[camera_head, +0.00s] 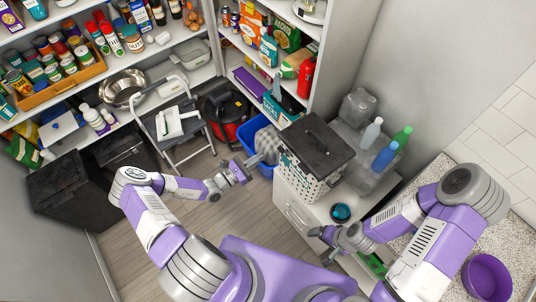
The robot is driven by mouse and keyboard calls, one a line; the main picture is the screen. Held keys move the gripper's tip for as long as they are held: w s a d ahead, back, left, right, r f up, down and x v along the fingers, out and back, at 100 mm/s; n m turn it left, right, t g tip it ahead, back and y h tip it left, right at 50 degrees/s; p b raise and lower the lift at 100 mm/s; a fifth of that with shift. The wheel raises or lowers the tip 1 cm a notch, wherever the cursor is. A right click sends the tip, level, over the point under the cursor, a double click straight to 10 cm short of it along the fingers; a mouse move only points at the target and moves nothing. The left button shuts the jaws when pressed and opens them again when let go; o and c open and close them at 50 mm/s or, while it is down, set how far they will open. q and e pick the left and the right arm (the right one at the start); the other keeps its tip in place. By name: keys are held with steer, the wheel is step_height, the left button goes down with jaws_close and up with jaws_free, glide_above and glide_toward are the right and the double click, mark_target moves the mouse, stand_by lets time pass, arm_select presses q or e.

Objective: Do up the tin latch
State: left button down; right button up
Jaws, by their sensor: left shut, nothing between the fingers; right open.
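A small round teal container (341,212) stands on the white cabinet top in front of the lidded basket. It may be the tin, but it is too small to make out a latch or whether it is fastened. My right gripper (322,246) is open and empty, below and slightly left of the teal container in the picture and apart from it. My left gripper (242,171) is shut with nothing in it. It is left of the cabinet, close to the blue bin in the picture.
Bottles (384,157) stand behind at the right. A blue bin (259,133) with a checked cloth, a step stool (172,125) and a purple bowl (487,276) are around. Floor is clear at lower left.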

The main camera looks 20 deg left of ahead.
arm_select(q)
steer(key=shift+s+a+r, duration=0.4)
steer(key=shift+s, duration=0.25)
steer(key=shift+s+a+r, duration=0.35)
steer(key=shift+s+a, duration=0.05)
steer(key=shift+s, duration=0.2)
